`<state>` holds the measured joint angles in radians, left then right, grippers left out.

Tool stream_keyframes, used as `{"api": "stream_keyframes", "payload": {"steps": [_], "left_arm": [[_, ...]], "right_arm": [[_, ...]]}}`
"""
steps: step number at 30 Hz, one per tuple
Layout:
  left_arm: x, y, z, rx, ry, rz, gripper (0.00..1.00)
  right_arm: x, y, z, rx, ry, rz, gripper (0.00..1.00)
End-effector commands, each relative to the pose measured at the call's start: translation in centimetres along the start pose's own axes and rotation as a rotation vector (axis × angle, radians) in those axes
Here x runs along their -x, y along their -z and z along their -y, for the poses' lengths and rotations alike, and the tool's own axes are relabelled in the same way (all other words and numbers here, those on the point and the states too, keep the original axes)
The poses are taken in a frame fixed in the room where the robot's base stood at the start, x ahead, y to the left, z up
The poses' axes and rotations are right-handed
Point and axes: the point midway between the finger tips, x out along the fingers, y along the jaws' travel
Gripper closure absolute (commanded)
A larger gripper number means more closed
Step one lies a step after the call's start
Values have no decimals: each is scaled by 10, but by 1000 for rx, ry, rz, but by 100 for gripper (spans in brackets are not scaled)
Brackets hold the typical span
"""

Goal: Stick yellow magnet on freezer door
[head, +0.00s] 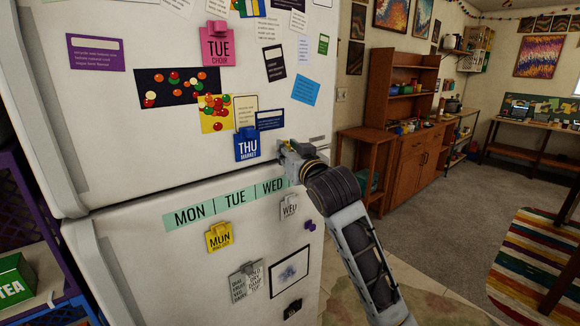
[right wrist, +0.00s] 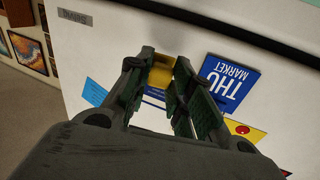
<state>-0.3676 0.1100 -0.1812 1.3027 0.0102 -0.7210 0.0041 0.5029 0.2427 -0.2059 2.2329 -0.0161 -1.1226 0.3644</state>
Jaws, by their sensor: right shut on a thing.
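The white upper door (head: 150,140), which I take for the freezer door, fills the upper left of the head view; its surface also shows in the right wrist view (right wrist: 175,22). My right gripper (head: 284,148) is at the door's lower right, just right of the blue THU magnet (head: 247,147). In the right wrist view my right gripper (right wrist: 160,85) is shut on a small yellow magnet (right wrist: 160,77) between its fingertips. I cannot tell whether the magnet touches the door. In the head view the gripper mostly hides it. My left gripper is out of view.
The lower door (head: 150,255) carries a green MON TUE WED strip (head: 230,204), a yellow MON clip (head: 219,236) and other clips. Cards and magnets crowd the upper door, including a light-blue note (head: 305,91). A wooden cabinet (head: 408,155) stands behind at right; carpet there is open.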

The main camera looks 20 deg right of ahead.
Motion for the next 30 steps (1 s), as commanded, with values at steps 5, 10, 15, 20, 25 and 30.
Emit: {"api": "stream_keyframes", "payload": {"steps": [5,10,15,20,25,30], "left_arm": [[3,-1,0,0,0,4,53],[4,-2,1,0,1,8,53],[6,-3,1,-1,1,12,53],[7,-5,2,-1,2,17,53],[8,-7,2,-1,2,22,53],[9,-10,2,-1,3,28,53]], "right_arm": [[0,32,3,0,7,-4,92],[1,59,6,-2,13,-3,92],[3,86,9,-3,18,-2,92],[6,111,12,-3,23,-3,92],[10,138,14,-4,27,-1,92],[16,165,17,-6,32,-2,92]]}}
